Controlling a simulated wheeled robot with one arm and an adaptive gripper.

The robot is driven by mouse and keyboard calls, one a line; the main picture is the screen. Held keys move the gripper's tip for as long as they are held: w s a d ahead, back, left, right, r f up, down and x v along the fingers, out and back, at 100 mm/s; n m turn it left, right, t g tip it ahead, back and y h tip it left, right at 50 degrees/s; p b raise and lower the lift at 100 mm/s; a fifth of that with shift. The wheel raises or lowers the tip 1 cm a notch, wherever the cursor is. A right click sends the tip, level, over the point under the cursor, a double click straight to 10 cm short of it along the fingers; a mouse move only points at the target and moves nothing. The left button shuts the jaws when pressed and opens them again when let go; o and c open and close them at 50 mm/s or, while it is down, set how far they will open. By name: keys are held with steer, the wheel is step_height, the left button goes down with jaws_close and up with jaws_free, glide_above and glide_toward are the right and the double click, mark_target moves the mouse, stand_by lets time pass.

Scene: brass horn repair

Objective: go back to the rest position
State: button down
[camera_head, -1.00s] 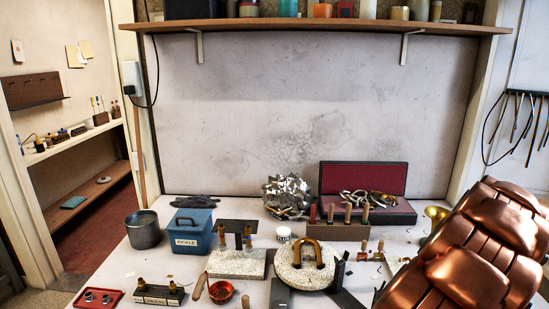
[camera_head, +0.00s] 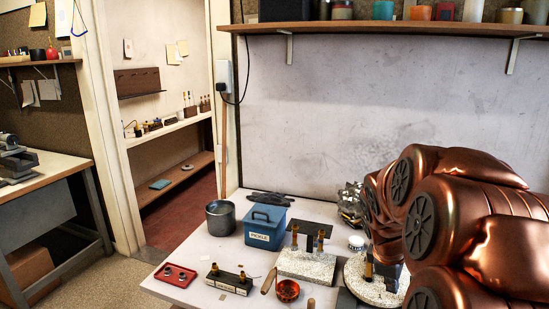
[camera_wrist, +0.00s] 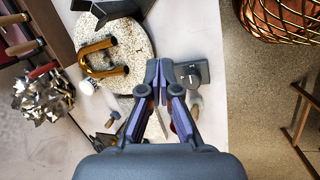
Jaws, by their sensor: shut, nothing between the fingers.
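My gripper (camera_wrist: 163,78) is in the middle of the wrist view, its fingers together and empty, over the right edge of the white bench (camera_wrist: 205,20). To its left in that view, a round speckled slab (camera_wrist: 138,48) bears a brass U-shaped tube (camera_wrist: 98,60). A dark flat block (camera_wrist: 192,74) lies just right of the fingertips, partly hidden by them. In the head view my copper-coloured arm fills the right side and hides the right part of the bench (camera_head: 213,262); the gripper does not show there.
A shiny crumpled metal heap (camera_wrist: 43,95) lies left in the wrist view.

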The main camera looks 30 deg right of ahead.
steer(key=s+a+m+y, duration=0.2)
steer(key=a+m, duration=0.1)
steer(key=a, duration=1.6)
steer(key=s+a+f+m+g+y, duration=0.1)
steer(key=s+a+m+g+y, duration=0.1)
steer(key=s+a, duration=0.7)
steer(key=a, duration=0.4)
steer(key=shift+s+f, duration=0.2)
steer(key=shift+f, duration=0.05)
steer(key=shift+d, duration=0.1)
